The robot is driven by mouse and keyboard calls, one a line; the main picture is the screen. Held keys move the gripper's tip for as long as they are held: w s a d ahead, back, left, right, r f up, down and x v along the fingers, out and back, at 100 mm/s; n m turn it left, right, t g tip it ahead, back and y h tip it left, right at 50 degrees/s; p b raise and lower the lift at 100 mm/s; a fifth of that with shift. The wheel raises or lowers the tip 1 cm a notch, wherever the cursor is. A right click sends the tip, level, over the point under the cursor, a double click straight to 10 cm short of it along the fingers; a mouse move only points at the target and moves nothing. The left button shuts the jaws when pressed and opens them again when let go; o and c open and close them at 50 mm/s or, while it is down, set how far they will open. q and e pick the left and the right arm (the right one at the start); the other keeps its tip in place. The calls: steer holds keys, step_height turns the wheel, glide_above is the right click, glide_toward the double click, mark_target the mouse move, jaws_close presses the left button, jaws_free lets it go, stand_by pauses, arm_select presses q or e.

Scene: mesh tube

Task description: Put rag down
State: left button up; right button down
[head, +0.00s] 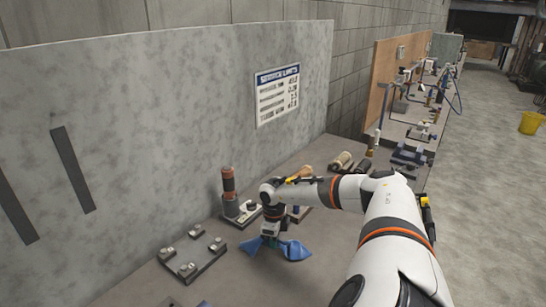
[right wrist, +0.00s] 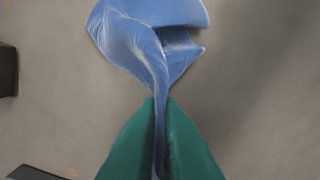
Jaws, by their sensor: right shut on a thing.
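A blue rag (head: 292,250) hangs bunched from my right gripper (head: 268,241) in the head view, low over the grey bench top. In the right wrist view the two green fingers (right wrist: 161,130) are shut on a narrow twisted part of the rag (right wrist: 150,45). The rag's loose part spreads out beyond the fingertips. I cannot tell whether its lower edge touches the bench. My left gripper does not show.
The bench (head: 235,285) is bare in front of the rag. A dark plate with several metal knobs (head: 192,258) lies to the left. An orange-and-dark cylinder (head: 229,184) stands behind on a base. A concrete panel (head: 170,120) rises at the back.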

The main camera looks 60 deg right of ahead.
steer(key=c, duration=1.2)
jaws_free()
steer(key=shift+r, duration=0.1)
